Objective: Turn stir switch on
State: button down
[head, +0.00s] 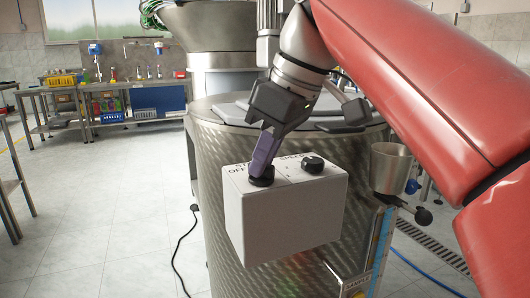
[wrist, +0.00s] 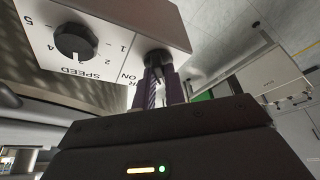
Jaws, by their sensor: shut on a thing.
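The white control box (head: 285,215) is on the front of the metal drum. Its top panel carries two black knobs. The stir switch (head: 262,178) is the left knob in the head view, beside the "STIR" and "OFF" lettering. In the wrist view the stir switch (wrist: 158,56) is partly hidden behind the fingers. My gripper (head: 264,165) comes down from above, its purple fingers shut on the stir switch. In the wrist view "ON" shows beside the switch; I cannot tell which way the switch points. The speed knob (wrist: 76,42) also shows in the head view (head: 313,164), free of my gripper.
The patterned metal drum (head: 214,165) stands behind the box. A metal cup (head: 390,168) is at its right. A black cable (head: 180,245) runs down to the floor at left. Workbenches (head: 105,105) with bins stand far back left. The tiled floor (head: 105,225) at left is clear.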

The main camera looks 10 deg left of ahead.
jog(key=m+p, duration=0.1)
jog(key=m, duration=0.1)
jog(key=m+t, duration=0.1)
jog(key=m, duration=0.1)
jog(key=shift+s+r+t+h+p, duration=0.15)
jog(key=shift+t+h+p, duration=0.15)
jog(key=shift+p, duration=0.1)
jog(key=m+t+h+p, duration=0.1)
jog(key=m+p, duration=0.1)
jog(key=m, duration=0.2)
jog(key=shift+a, duration=0.15)
jog(key=m+h, duration=0.1)
jog(key=m, duration=0.1)
jog(key=m+h, duration=0.1)
jog(key=m, duration=0.2)
jog(key=shift+a+t+p, duration=0.1)
jog(key=shift+t+p, duration=0.3)
jog(key=shift+a+m+h, duration=0.15)
jog(key=shift+m+h, duration=0.65)
jog(key=shift+m, duration=1.3)
jog(key=c, duration=1.5)
grip_release()
jog(key=shift+o, duration=0.2)
jog(key=shift+s, duration=0.1)
